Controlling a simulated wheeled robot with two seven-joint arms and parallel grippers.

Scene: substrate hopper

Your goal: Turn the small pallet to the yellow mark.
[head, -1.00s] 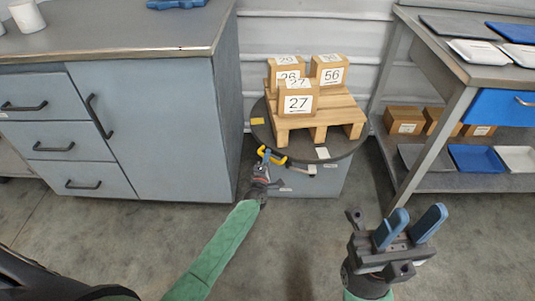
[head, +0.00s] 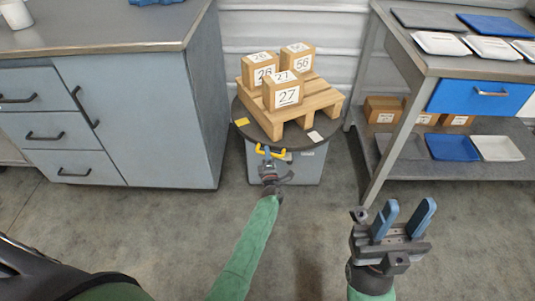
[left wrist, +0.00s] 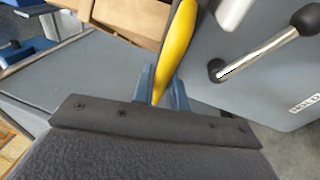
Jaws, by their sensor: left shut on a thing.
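The small wooden pallet (head: 318,98) sits skewed on a dark round turntable (head: 247,107) and carries several numbered cartons (head: 284,92). A yellow mark (head: 241,122) lies at the turntable's left edge, and a white mark (head: 315,136) at its front right. A yellow handle (head: 273,153) sticks out below the front rim. My left gripper (head: 268,160) is shut on this handle. In the left wrist view the handle (left wrist: 178,45) runs between the blue fingers (left wrist: 165,90). My right gripper (head: 402,220) is open and empty over the floor, front right.
A grey cabinet (head: 140,110) stands close on the left. A workbench (head: 440,62) with trays and a lower shelf holding cartons (head: 382,110) stands on the right. In the left wrist view a black-knobbed lever (left wrist: 265,45) is right of the handle. The floor in front is clear.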

